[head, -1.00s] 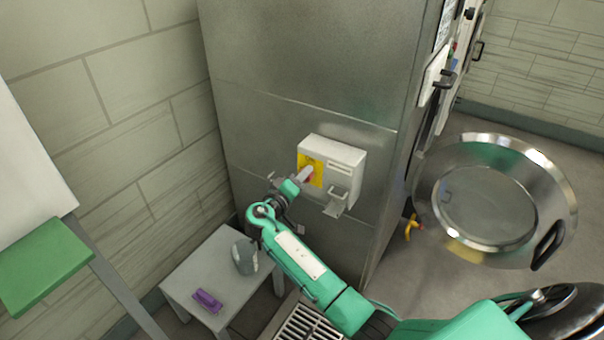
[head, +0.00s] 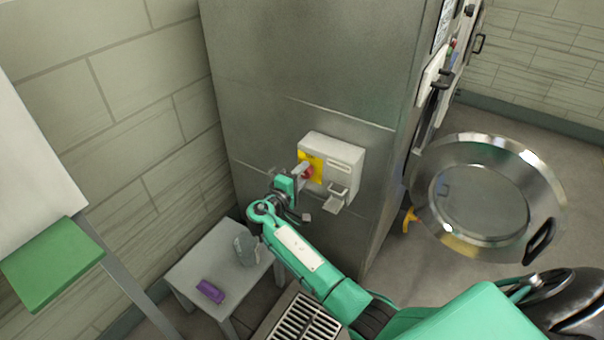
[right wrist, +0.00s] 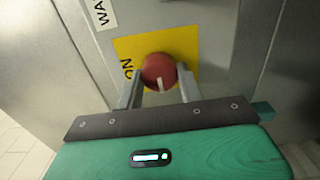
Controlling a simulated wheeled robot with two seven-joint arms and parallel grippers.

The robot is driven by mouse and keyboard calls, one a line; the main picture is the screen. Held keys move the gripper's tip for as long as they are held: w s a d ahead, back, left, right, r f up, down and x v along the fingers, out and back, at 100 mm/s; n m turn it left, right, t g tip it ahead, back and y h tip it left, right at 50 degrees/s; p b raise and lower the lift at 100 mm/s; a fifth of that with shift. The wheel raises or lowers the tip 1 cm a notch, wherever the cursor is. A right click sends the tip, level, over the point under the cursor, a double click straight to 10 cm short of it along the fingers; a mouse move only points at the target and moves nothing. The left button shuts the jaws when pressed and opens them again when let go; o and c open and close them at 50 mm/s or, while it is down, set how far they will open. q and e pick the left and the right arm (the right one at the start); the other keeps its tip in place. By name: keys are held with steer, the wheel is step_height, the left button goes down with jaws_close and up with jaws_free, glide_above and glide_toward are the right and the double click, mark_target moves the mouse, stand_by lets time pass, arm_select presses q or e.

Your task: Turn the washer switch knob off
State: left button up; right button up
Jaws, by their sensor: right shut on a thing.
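The red washer switch knob (right wrist: 159,71) sits on a yellow plate (right wrist: 187,44) with an "ON" label at its left in the right wrist view. A pale mark on the knob points down toward my gripper. In the head view the knob (head: 308,172) shows on the white switch box (head: 341,155) on the washer's grey side panel. My right gripper (right wrist: 158,80) has one finger on each side of the knob and is shut on it. It also shows in the head view (head: 303,171). My left gripper is not in view.
A small grey table (head: 191,270) with a purple block (head: 210,291) and a grey container (head: 246,250) stands below my right arm. The round washer door (head: 545,195) hangs open at the right. A wall is close on the left.

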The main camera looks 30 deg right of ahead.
stand_by(0.3)
steer(key=o, duration=1)
steer(key=shift+a, duration=0.1)
arm_select(q)
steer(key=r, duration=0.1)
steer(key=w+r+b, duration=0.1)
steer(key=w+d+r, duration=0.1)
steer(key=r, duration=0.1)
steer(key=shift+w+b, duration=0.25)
steer(key=shift+b, duration=0.05)
arm_select(e)
steer(key=v, duration=1.3)
steer(key=shift+s+a, duration=0.2)
steer(key=shift+a, duration=0.1)
steer(key=shift+f, duration=0.1)
